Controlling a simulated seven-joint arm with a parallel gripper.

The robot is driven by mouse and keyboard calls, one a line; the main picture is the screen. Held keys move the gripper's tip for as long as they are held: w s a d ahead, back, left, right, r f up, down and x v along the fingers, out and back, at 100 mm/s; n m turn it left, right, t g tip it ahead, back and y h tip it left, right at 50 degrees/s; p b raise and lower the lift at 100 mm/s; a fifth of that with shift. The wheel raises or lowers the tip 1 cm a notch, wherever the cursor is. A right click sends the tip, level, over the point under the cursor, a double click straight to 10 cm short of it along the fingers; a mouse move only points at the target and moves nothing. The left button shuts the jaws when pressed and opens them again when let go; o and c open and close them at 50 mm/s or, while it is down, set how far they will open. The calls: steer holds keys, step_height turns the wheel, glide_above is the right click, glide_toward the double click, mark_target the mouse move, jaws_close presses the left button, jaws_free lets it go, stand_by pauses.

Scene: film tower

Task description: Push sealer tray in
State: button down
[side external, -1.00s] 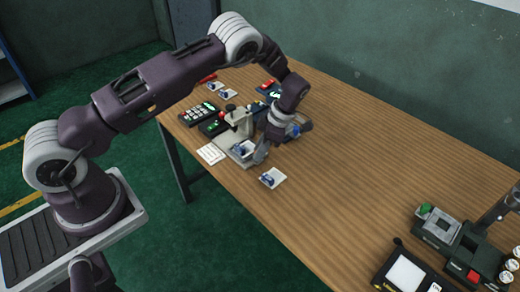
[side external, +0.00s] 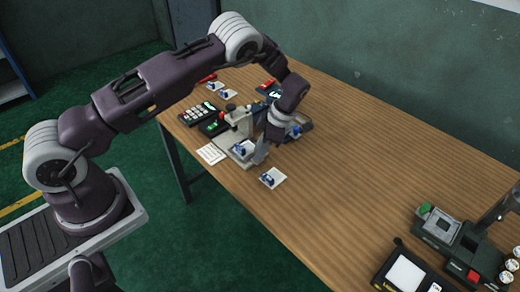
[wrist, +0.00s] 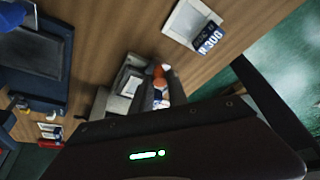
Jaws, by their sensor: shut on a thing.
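The sealer (side external: 237,122) is a small pale grey press near the left end of the wooden table. Its tray (side external: 246,153) sits at its front with a blue-and-white item (side external: 240,149) on it. My gripper (side external: 259,158) is low at the right side of the tray, fingers pointing down. In the wrist view, an orange-and-white thing (wrist: 159,84) shows at the fingers, above my dark gripper body. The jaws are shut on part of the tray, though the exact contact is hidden.
A white card with a blue item (side external: 272,178) lies in front of the sealer, and a white sheet (side external: 211,153) lies to its left. Dark equipment (side external: 455,240) fills the right end. The middle table is clear.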

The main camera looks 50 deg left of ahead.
stand_by(0.4)
steer(key=a, duration=0.8)
steer(key=c, duration=1.5)
jaws_free()
steer(key=shift+a, duration=0.1)
steer(key=shift+o, duration=1)
steer(key=v, duration=0.7)
steer(key=shift+r, duration=0.15)
